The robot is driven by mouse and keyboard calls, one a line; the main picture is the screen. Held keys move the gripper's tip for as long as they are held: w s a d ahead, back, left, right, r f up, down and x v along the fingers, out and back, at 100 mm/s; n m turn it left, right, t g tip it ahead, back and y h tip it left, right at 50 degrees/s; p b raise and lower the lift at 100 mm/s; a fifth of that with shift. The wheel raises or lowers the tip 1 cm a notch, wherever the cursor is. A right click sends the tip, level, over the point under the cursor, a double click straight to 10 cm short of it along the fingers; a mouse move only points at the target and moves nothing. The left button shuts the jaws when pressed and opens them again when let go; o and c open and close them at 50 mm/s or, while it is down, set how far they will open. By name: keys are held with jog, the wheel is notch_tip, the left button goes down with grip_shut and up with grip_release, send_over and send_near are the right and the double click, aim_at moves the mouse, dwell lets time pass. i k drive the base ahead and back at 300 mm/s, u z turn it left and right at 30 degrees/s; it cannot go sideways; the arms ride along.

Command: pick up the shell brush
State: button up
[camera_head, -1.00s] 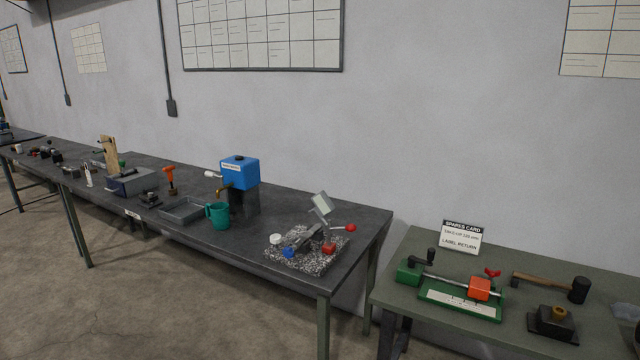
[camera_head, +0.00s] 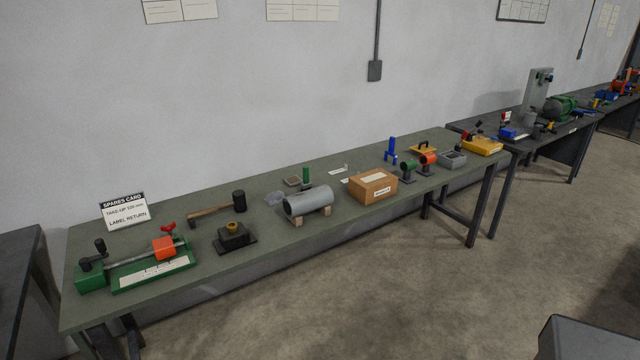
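I cannot pick out the shell brush with certainty. A small green upright piece (camera_head: 306,176) stands behind the grey cylinder (camera_head: 308,200) on the green-topped bench (camera_head: 200,288); it may be a brush handle, but its lower part is hidden by the cylinder. The cylinder lies on its side on wooden blocks. My gripper is not in view.
The bench also carries a green clamp fixture (camera_head: 135,268), a mallet (camera_head: 217,208), a black block (camera_head: 235,238), a cardboard box (camera_head: 372,187) and a blue upright tool (camera_head: 391,152). Darker benches stand at both ends. The floor (camera_head: 400,290) in front is open.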

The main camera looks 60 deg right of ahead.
aim_at(307, 184)
jog(key=z, duration=4.95)
jog(key=i, duration=0.15)
jog(key=u, duration=3.2)
jog(key=i, duration=0.6)
jog(key=z, duration=0.2)
jog(key=k, duration=0.6)
jog(key=u, duration=0.05)
